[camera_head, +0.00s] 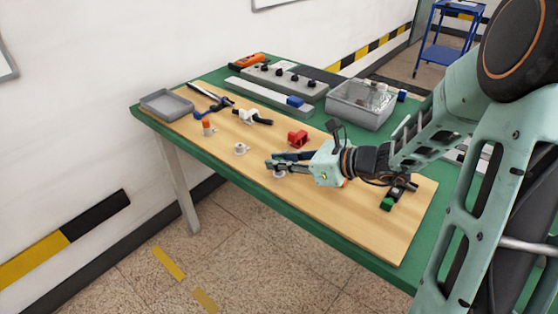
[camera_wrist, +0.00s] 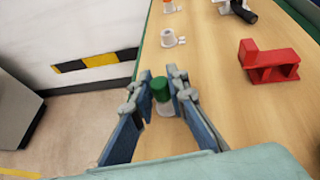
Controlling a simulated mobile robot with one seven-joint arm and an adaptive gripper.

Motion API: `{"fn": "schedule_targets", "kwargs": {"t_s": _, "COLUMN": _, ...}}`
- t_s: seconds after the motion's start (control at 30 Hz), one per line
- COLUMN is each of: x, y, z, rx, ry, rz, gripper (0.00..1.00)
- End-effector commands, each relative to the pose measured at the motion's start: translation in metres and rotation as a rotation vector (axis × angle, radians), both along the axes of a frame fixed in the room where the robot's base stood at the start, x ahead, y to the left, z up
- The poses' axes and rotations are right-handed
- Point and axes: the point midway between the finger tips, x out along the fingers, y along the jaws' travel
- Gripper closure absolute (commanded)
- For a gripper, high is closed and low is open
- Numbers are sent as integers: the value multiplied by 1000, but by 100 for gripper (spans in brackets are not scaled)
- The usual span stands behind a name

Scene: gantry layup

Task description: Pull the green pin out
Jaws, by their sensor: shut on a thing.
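The green pin (camera_wrist: 160,88) stands upright between my fingertips in the wrist view. A white holder (camera_wrist: 166,109) shows directly below it; I cannot tell how deep the pin sits in it. My gripper (camera_wrist: 160,82) is shut on the pin, with a finger on each side. In the head view my gripper (camera_head: 272,165) is low over the front part of the wooden board, and the white holder (camera_head: 279,174) shows just under the fingers. The green pin is hidden by the fingers there.
A red bracket (camera_head: 298,138) stands behind my gripper. A white holder (camera_head: 240,149) and an orange-topped one (camera_head: 208,128) stand to the left. A grey tray (camera_head: 167,105), a grey bin (camera_head: 361,104) and a black part with a green end (camera_head: 387,203) are also on the table.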

Motion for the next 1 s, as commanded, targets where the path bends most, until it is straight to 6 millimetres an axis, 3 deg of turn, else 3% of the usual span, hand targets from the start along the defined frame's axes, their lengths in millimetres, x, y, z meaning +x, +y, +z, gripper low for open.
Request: {"fn": "schedule_targets", "kwargs": {"t_s": 1.0, "x": 0, "y": 0, "z": 20, "rx": 0, "ry": 0, "rz": -1, "gripper": 100}}
